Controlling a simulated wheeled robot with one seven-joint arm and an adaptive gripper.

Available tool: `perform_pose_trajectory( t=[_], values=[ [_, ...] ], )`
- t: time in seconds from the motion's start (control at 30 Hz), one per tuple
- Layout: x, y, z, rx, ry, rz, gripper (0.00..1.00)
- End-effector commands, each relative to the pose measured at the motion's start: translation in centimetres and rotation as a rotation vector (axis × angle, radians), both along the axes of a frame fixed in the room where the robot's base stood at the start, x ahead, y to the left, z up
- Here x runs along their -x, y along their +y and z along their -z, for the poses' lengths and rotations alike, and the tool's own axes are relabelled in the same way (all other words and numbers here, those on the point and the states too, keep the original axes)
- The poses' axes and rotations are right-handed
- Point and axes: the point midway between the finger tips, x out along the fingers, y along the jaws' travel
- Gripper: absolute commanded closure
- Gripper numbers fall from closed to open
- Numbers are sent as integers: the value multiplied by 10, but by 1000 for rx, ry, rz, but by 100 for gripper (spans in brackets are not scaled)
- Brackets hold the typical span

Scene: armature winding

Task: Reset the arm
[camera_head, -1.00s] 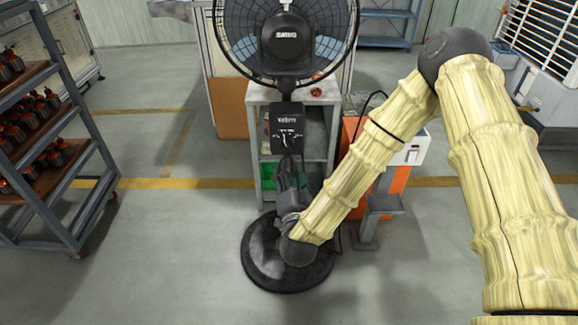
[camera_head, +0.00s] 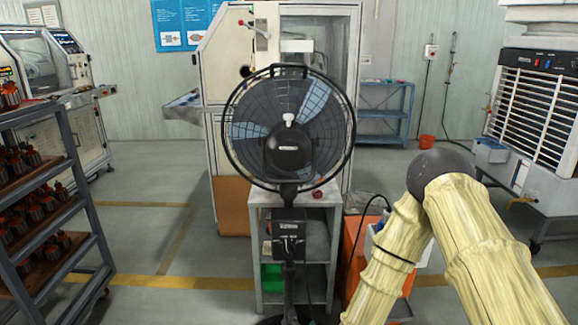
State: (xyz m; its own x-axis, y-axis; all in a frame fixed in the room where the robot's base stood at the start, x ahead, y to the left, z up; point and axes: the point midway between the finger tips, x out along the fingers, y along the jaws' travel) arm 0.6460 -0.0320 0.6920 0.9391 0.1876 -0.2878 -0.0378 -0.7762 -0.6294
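My arm (camera_head: 478,235) comes in from the lower right. It is wrapped in a cream, ribbed cover with a dark grey elbow joint. The elbow is bent, and the forearm runs down and left out of the bottom edge of the head view. My gripper is below the frame, so its fingers cannot be seen. A black pedestal fan (camera_head: 288,150) stands upright in the middle, left of my forearm. Its control box (camera_head: 289,236) and pole show, while its base is almost wholly cut off at the bottom edge.
A grey shelf cabinet (camera_head: 318,255) stands behind the fan, with an orange unit (camera_head: 357,262) beside it. A metal rack (camera_head: 85,185) with several motor parts is at left. A large air cooler (camera_head: 545,110) is at right. Floor is clear between rack and fan.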

Motion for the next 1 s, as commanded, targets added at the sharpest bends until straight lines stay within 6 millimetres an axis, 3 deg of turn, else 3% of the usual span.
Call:
perform_pose_trajectory(
  t=[0.2, 0.4, 0.6, 0.7, 0.83, 1.0],
  values=[
    [87, -47, 76, 214, 357, -143, 42],
    [180, -101, 119, 369, 670, -259, 42],
    [272, -156, 131, 480, 956, -354, 42],
    [305, -177, 130, 513, 1059, -386, 42],
    [331, -191, 127, 534, 1142, -410, 42],
    [340, -196, 127, 541, 1170, -418, 42]
  ],
)
